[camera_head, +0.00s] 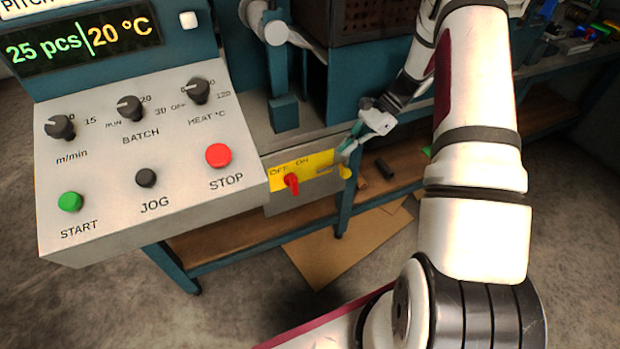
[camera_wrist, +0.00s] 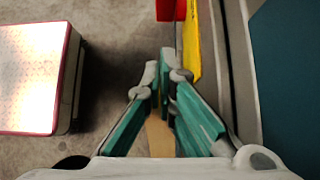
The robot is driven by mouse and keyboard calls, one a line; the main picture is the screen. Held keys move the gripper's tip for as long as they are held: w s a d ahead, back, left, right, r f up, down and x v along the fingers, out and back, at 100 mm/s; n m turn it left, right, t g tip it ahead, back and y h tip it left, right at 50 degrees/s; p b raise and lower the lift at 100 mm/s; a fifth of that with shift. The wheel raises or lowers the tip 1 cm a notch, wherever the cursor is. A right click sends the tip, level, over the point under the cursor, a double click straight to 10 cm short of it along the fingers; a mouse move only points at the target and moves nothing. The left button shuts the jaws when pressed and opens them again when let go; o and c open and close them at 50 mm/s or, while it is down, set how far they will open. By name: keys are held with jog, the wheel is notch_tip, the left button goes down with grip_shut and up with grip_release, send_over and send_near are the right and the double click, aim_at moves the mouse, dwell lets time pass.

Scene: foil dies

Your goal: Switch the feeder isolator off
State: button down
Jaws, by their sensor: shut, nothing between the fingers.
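The feeder isolator is a red handle (camera_head: 291,184) on a yellow plate (camera_head: 318,166) marked OFF and ON, low on the machine's front, right of the control panel. I cannot tell surely which mark the handle points to. In the wrist view the red handle (camera_wrist: 171,9) shows at the top edge, beside the yellow plate (camera_wrist: 191,45). My gripper (camera_head: 343,158) is by the plate's right end, right of the handle and apart from it. In the wrist view my gripper (camera_wrist: 160,65) is shut and empty, its tips short of the handle.
The control panel (camera_head: 130,180) with knobs, START, JOG and a red STOP button (camera_head: 218,156) juts out left of the isolator. A teal bench leg (camera_head: 342,212) and a low wooden shelf (camera_head: 225,238) are below. A cardboard sheet (camera_head: 330,256) lies on the floor.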

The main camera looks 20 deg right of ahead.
dwell(0.3)
jog(key=b, duration=0.1)
send_near(298, 190)
notch_tip(298, 190, down, 4)
jog(key=d, duration=0.2)
jog(key=a, duration=0.5)
jog(key=shift+w+f+b, duration=0.15)
jog(key=shift+w+b, duration=0.2)
jog(key=shift+w, duration=0.05)
